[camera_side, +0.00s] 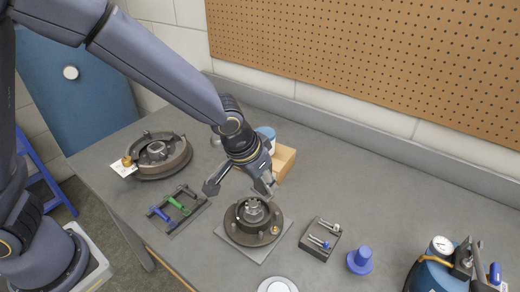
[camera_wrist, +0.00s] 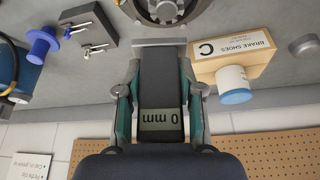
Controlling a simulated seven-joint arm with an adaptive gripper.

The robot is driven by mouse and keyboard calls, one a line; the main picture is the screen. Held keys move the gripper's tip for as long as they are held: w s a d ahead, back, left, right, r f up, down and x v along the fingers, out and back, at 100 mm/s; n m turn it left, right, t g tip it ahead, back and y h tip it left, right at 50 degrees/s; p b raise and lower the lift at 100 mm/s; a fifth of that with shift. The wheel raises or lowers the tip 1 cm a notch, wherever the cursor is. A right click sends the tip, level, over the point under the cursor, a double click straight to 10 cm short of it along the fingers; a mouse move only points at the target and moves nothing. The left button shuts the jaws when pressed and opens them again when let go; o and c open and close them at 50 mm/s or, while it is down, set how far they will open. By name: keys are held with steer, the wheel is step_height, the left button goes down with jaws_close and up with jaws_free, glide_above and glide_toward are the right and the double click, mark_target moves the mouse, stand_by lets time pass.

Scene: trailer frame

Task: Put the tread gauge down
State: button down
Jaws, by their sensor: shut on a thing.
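The tread gauge (camera_wrist: 160,75) is a dark, flat bar with a small display reading "0 mm" upside down and a light grey crosspiece at its far end. In the wrist view it lies between the two fingers of my gripper (camera_wrist: 161,90), which is shut on it. In the side view my gripper (camera_side: 241,186) hangs above the bench, just behind and above the hub. There the gauge is hard to tell apart from the fingers.
The hub (camera_side: 253,234) stands on a grey plate. A black block with pins (camera_side: 320,240) and a blue flanged part (camera_side: 360,262) are right. A brake shoes box (camera_wrist: 232,52) with a blue-lidded tub (camera_wrist: 233,80) is behind. The bench's back right is clear (camera_side: 380,190).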

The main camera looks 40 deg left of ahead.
steer(key=shift+s, duration=0.15)
steer(key=shift+a+r+n, duration=0.1)
steer(key=shift+a+n, duration=0.2)
steer(key=shift+n, duration=0.3)
steer(key=w+a+n+y, duration=0.1)
steer(key=a+n, duration=0.2)
steer(key=a, duration=0.6)
steer(key=w+a+n+g+y, duration=0.15)
steer(key=a+n, duration=0.25)
steer(key=a, duration=0.5)
steer(key=w+a+n+y, duration=0.1)
steer(key=a+n+y, duration=0.15)
steer(key=a, duration=0.65)
steer(key=s+a+n+g, duration=0.1)
steer(key=s+a+n, duration=0.3)
steer(key=a, duration=0.5)
steer(key=s+a+n+g, duration=0.1)
steer(key=s+a+n, duration=0.1)
steer(key=s+a, duration=0.55)
steer(key=s+a+n+g, duration=0.1)
steer(key=s+a+n, duration=0.25)
steer(key=a, duration=0.65)
steer(key=w+a+f, duration=0.8)
steer(key=shift+a+f, duration=0.25)
steer(key=shift+f, duration=0.1)
steer(key=shift+w+a+f, duration=0.25)
steer(key=shift+w+f, duration=0.05)
steer(key=shift+f, duration=0.15)
steer(key=shift+w+a+f, duration=0.1)
steer(key=shift+f, duration=1.5)
